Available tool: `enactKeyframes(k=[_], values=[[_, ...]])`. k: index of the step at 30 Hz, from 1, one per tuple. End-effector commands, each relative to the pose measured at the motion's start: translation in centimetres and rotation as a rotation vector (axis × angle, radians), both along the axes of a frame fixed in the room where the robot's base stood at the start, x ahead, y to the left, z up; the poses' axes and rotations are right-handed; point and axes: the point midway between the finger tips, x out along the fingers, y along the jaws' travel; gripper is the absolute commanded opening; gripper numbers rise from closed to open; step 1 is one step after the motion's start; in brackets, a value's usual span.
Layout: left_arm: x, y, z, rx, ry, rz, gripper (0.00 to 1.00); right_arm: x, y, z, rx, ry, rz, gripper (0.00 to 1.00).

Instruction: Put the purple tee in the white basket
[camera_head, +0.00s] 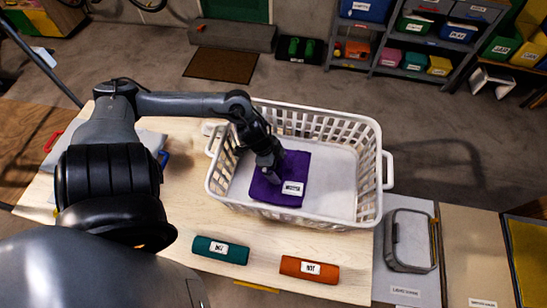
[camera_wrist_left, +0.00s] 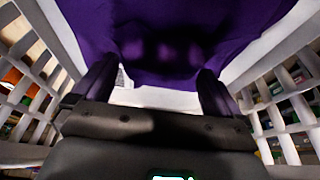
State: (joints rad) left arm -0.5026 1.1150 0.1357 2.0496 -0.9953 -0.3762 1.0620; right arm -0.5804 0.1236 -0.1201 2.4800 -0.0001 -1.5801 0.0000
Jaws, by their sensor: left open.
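The purple tee (camera_head: 297,170) is a folded purple cloth with a white label. It lies inside the white basket (camera_head: 372,140), toward its left side, on the pale basket bottom. My left gripper (camera_head: 270,175) reaches down into the basket over the tee's left part. In the left wrist view the purple cloth (camera_wrist_left: 180,35) fills the top, just beyond the two spread fingers of my left gripper (camera_wrist_left: 155,80). The fingers are open; whether they touch the cloth is hard to tell. The basket's slatted walls (camera_wrist_left: 285,95) rise on both sides there. My right gripper is not in view.
A teal roll (camera_head: 221,250) and an orange roll (camera_head: 310,270) lie on the wooden table (camera_head: 180,215) in front of the basket. A grey wire-framed bin (camera_head: 410,241) stands to the right. Shelves with coloured bins (camera_head: 413,60) stand behind. The basket's right half is empty.

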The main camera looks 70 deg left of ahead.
Motion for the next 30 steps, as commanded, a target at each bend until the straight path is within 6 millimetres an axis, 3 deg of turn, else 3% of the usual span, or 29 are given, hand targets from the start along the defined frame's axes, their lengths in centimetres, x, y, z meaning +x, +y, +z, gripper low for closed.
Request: enactKeyframes(k=[5, 21, 30], values=[[-0.5, 0.3, 1.5, 0.000, 0.001, 0.000, 0.99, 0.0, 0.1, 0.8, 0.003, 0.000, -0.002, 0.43], [-3.1, 2.2, 9.3, 0.000, -0.001, 0.002, 0.99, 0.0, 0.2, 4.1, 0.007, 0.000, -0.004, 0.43], [-3.7, 2.7, 11.1, 0.001, -0.001, 0.000, 0.99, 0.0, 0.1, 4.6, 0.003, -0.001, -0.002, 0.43]])
